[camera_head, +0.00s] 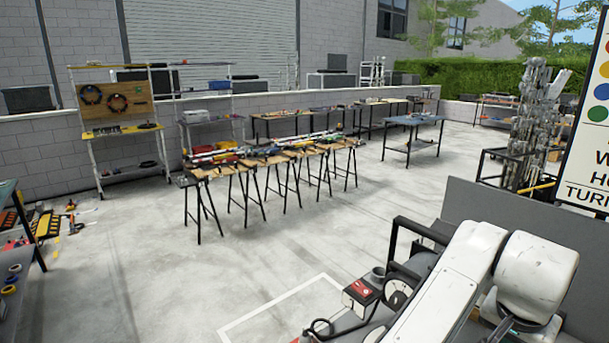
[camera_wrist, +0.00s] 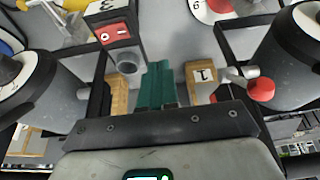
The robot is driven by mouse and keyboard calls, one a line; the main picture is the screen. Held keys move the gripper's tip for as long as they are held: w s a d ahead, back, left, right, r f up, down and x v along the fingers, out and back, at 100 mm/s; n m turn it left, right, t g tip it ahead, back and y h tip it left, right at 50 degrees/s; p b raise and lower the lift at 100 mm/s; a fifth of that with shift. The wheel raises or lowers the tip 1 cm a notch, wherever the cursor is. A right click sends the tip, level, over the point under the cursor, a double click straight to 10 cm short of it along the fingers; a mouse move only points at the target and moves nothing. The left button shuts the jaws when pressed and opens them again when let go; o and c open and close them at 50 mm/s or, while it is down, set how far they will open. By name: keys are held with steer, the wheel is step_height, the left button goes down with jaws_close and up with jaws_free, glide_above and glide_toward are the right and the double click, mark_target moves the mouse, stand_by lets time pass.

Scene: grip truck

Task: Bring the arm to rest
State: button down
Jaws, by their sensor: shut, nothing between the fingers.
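My gripper (camera_wrist: 157,70) shows at the lower middle of the wrist view. Its two teal fingers are together, with nothing between them. They point up the picture between two wooden blocks, a left one (camera_wrist: 117,95) and a right one (camera_wrist: 201,80) marked 1. I cannot tell how far the fingers are from these blocks. My white arm (camera_head: 450,290) reaches across the lower right of the head view. The gripper itself is not visible in the head view.
A box with a red switch (camera_wrist: 113,31), grey drums left (camera_wrist: 45,90) and right (camera_wrist: 292,65), and a red knob (camera_wrist: 262,90) surround the gripper. In the head view, a black rail (camera_head: 420,228) stands close to my arm. Trestle tables (camera_head: 270,160) stand farther off; open floor (camera_head: 330,235) lies between.

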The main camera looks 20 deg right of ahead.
steer(key=d+r+n+t+h, duration=0.2)
steer(key=d+h, duration=0.1)
steer(key=d, duration=0.1)
steer(key=s+a+f+n+t+y, duration=0.1)
steer(key=s+a+f+n+y, duration=0.4)
steer(key=a+f, duration=0.55)
steer(key=s+a+f+n+y, duration=0.2)
steer(key=s+a+f+n, duration=0.3)
steer(key=a+f, duration=0.55)
steer(key=s+d+f+g+b, duration=0.1)
steer(key=s+f+g+b, duration=0.2)
steer(key=s+f, duration=0.6)
steer(key=f+b, duration=0.1)
steer(key=b, duration=0.1)
steer(key=shift+f+n+g+b, duration=0.3)
